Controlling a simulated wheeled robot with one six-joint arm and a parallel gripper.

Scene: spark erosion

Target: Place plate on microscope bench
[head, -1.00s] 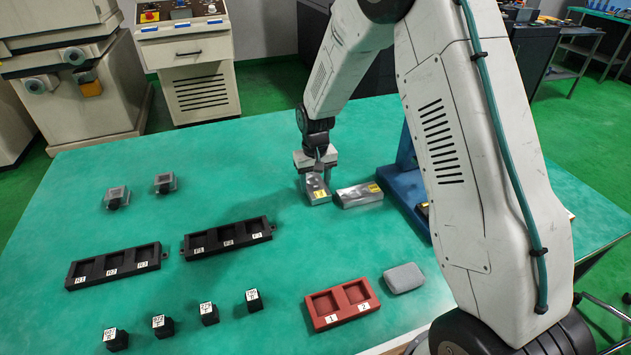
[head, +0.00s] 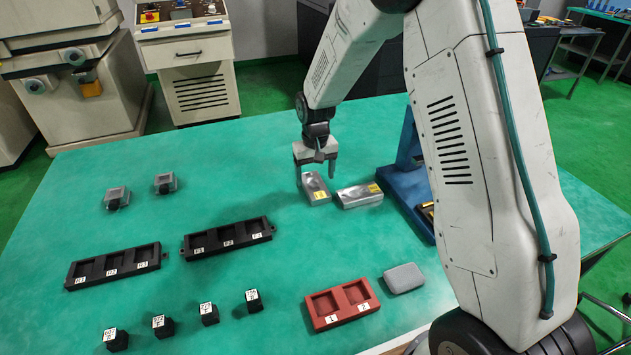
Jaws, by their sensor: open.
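Two silver metal blocks with yellow labels lie on the green table, and I cannot tell which one is the plate. The left block (head: 317,191) lies flat under my gripper (head: 315,177). The right block (head: 356,197) lies close beside it. My gripper points down and is open and empty, with its fingers at the back end of the left block. A blue stand (head: 405,185), perhaps the microscope bench, is to the right of the blocks and is partly hidden behind my arm.
Two black trays (head: 114,267) (head: 229,239) with labelled pockets lie on the left. A red two-pocket tray (head: 342,304) and a grey pad (head: 403,278) are at the front. Several small black cubes (head: 209,314) stand front left. Two grey clear-cased pieces (head: 165,183) sit at the back left.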

